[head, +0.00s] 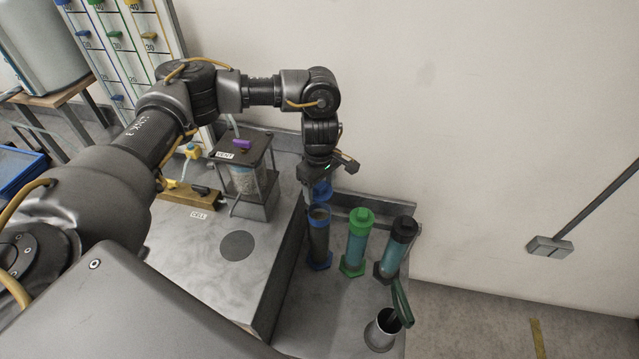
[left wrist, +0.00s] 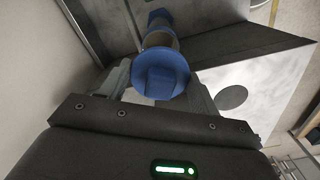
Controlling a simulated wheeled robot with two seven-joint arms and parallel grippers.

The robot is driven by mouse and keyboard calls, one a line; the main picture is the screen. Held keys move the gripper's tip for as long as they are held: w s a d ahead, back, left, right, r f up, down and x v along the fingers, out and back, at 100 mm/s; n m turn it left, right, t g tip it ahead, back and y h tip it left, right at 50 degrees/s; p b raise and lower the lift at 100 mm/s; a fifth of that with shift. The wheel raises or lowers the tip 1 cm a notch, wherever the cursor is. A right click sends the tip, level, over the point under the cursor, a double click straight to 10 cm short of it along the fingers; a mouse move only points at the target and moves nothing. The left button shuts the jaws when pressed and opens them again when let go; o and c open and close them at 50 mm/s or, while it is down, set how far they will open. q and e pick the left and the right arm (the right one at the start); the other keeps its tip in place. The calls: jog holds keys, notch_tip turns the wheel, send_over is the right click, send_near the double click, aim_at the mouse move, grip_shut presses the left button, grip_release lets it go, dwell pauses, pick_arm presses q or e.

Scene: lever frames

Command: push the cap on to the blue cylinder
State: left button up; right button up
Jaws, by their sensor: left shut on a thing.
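My left gripper (head: 321,184) points down and is shut on the blue cap (head: 323,194), which it holds close above the blue cylinder's top. The blue cylinder (head: 319,240) stands upright on a blue foot, with its open top facing up. In the left wrist view, the cap (left wrist: 160,76) sits between the two fingers of the gripper (left wrist: 160,84), and the cylinder (left wrist: 158,38) shows behind it, partly hidden. I cannot tell whether the cap touches the rim. My right gripper is not in view.
A green-capped cylinder (head: 357,243) and a black-capped cylinder (head: 396,250) stand just right of the blue one. A metal cup (head: 381,332) with a green-handled tool is in front. A framed glass vessel (head: 245,180) stands on the raised bench at left. A wall is behind.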

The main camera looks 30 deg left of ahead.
pick_arm(q)
jog(key=shift+f, duration=0.35)
jog(key=shift+f+b, duration=0.6)
jog(key=shift+b, duration=0.1)
notch_tip(320, 180, down, 3)
jog(key=b, duration=0.2)
jog(key=shift+f+b, duration=0.2)
jog(key=shift+b, duration=0.2)
jog(key=shift+f+b, duration=0.3)
jog(key=shift+f, duration=0.25)
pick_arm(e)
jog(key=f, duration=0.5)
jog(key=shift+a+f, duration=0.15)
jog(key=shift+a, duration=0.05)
pick_arm(q)
jog(key=shift+d+b, duration=0.1)
jog(key=shift+b, duration=0.2)
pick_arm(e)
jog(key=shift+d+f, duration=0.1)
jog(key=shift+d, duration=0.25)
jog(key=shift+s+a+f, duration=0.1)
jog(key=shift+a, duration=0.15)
pick_arm(q)
jog(key=shift+f+b, duration=0.15)
jog(key=shift+b, duration=0.15)
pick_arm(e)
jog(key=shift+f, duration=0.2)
